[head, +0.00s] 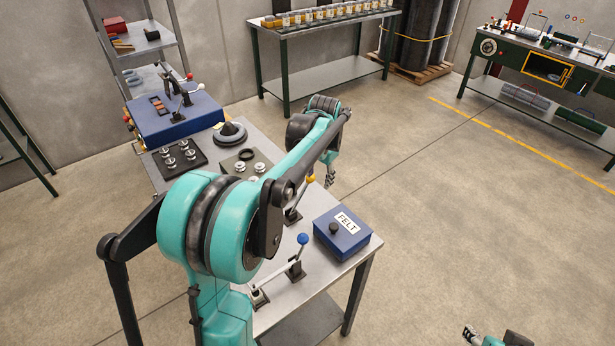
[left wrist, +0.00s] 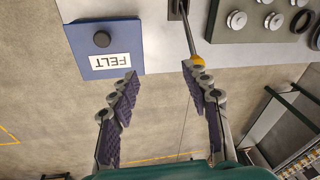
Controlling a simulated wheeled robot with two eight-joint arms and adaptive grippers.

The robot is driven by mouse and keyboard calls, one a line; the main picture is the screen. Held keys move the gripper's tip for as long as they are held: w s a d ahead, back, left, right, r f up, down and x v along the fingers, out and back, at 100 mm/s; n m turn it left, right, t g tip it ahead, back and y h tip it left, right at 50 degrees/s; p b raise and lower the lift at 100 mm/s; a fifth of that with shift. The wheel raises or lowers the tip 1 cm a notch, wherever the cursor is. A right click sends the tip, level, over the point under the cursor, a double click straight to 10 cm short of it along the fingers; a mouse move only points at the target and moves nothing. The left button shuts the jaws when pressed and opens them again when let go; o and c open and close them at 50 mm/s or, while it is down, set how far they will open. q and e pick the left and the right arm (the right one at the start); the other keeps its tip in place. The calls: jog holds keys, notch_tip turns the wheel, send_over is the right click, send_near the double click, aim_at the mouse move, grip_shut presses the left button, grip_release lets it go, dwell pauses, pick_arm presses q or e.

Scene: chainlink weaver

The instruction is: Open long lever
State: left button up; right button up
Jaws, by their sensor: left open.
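A lever with a yellow knob (head: 310,179) stands near the table's right edge, its lower part half hidden by my left arm. A lever with a blue knob (head: 303,239) stands closer, slanting up from a dark bracket. I cannot tell which is the long one. My left gripper (head: 331,178) hangs just right of the yellow knob, beyond the table edge. In the left wrist view the left gripper (left wrist: 158,71) is open and empty; the yellow knob (left wrist: 197,61) is by its right fingertip, contact unclear. My right gripper (head: 470,335) is low at the bottom edge, its opening unclear.
A blue box marked FELT (head: 341,233) sits on the table's near right corner, also in the left wrist view (left wrist: 103,50). Round metal parts (head: 179,154) and a blue machine (head: 172,118) stand farther back. The floor right of the table is clear.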

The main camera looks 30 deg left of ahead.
pick_arm(q)
jog(key=g+p, duration=0.1)
jog(key=p, duration=0.1)
send_over(308, 178)
jog(key=f, duration=0.3)
jog(key=shift+s+d+f+m, duration=0.1)
jog(key=shift+d+f+m, duration=0.2)
jog(key=shift+d, duration=0.1)
jog(key=shift+a+f+g, duration=0.15)
jog(key=shift+f+g, duration=0.1)
jog(key=shift+g, duration=0.05)
jog(key=f, duration=0.5)
jog(key=f+b, duration=0.1)
jog(key=f, duration=0.1)
jog(key=shift+a+f, duration=0.3)
jog(key=shift+a, duration=0.1)
grip_shut()
